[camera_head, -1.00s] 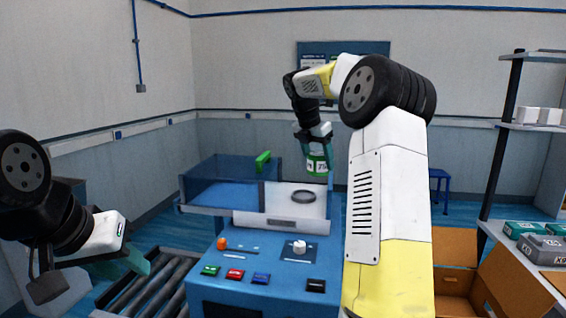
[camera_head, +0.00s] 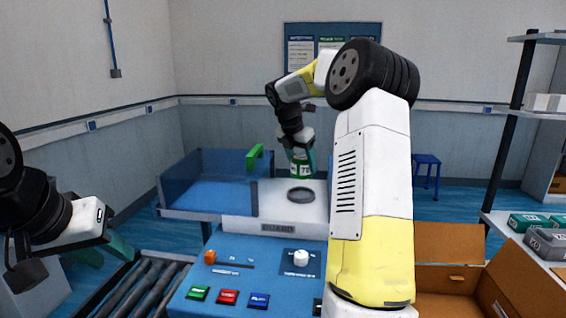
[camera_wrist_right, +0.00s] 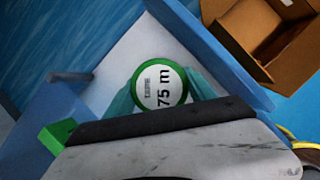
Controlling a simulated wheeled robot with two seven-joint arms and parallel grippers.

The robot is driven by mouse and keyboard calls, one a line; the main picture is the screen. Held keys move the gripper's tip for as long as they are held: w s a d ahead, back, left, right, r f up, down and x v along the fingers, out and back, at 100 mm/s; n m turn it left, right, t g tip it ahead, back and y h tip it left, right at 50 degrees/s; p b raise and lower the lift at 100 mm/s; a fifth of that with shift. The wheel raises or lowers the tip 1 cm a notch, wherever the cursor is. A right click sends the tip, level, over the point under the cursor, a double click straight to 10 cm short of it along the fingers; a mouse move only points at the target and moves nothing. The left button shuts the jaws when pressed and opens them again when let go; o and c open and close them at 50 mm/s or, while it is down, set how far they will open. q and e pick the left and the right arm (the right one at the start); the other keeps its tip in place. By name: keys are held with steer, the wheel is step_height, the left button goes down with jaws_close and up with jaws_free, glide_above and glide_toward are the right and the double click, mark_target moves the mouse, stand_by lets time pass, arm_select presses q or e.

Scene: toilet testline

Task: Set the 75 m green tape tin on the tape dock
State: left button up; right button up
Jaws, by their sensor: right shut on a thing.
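The green tape tin (camera_head: 301,164) has a white label; in the right wrist view its round white face (camera_wrist_right: 160,87) reads "75 m" inside a green rim. My right gripper (camera_head: 300,152) is shut on it, with teal fingers on both sides (camera_wrist_right: 161,96). The tin hangs upright over the white deck of the bench. A dark grey ring (camera_head: 301,195), which looks like the tape dock, lies on that deck just below and in front of the tin. My left gripper (camera_head: 104,250) is at the lower left, its teal fingers apart and empty.
A blue-walled tray (camera_head: 205,207) with a green block (camera_head: 255,157) on its edge stands left of the deck. The blue panel in front carries buttons and a white knob (camera_head: 301,257). Rollers (camera_head: 140,290) lie left, an open cardboard box (camera_head: 450,243) and shelving right.

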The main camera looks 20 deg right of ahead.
mark_target(295, 160)
steer(key=shift+f, duration=3.05)
steer(key=shift+f, duration=0.55)
steer(key=o, duration=1.4)
steer(key=shift+v, duration=5.25)
steer(key=shift+r, duration=0.25)
